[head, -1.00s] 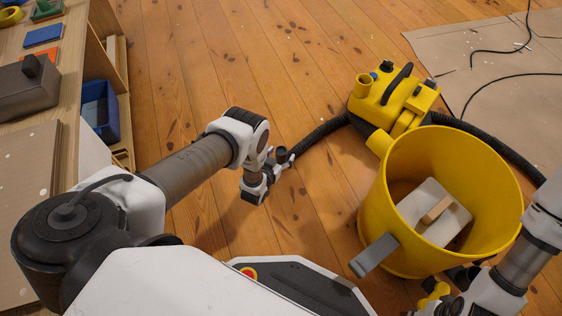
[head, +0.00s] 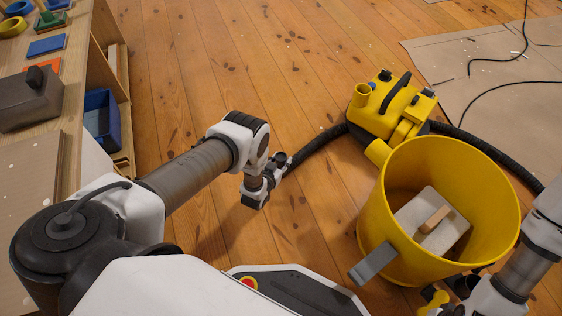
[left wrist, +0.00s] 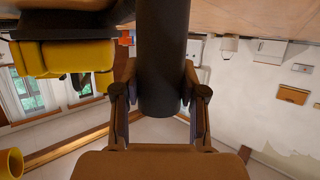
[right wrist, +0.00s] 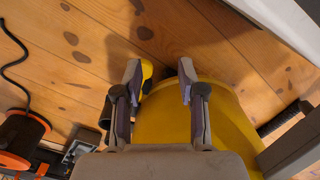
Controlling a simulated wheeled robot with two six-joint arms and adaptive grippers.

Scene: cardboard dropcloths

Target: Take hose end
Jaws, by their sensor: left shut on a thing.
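The black ribbed hose (head: 318,148) runs along the wooden floor from the yellow vacuum (head: 393,108) to my left gripper (head: 279,164). My left gripper is shut on the hose end. In the left wrist view, the dark hose end (left wrist: 162,60) stands between the two fingers (left wrist: 160,108). My right gripper (right wrist: 158,82) is open beside the yellow bucket (right wrist: 235,115). A small yellow part shows by its left finger, and I cannot tell whether they touch. In the head view, the right gripper is partly cut off at the bottom edge.
The yellow bucket (head: 372,215) stands in front of the vacuum, with a whitish block with a wooden grip inside. More hose (head: 492,152) runs behind it to the right. A wooden shelf unit (head: 78,100) stands left. A cardboard dropcloth (head: 455,75) with black cables lies back right. Floor behind the left arm is clear.

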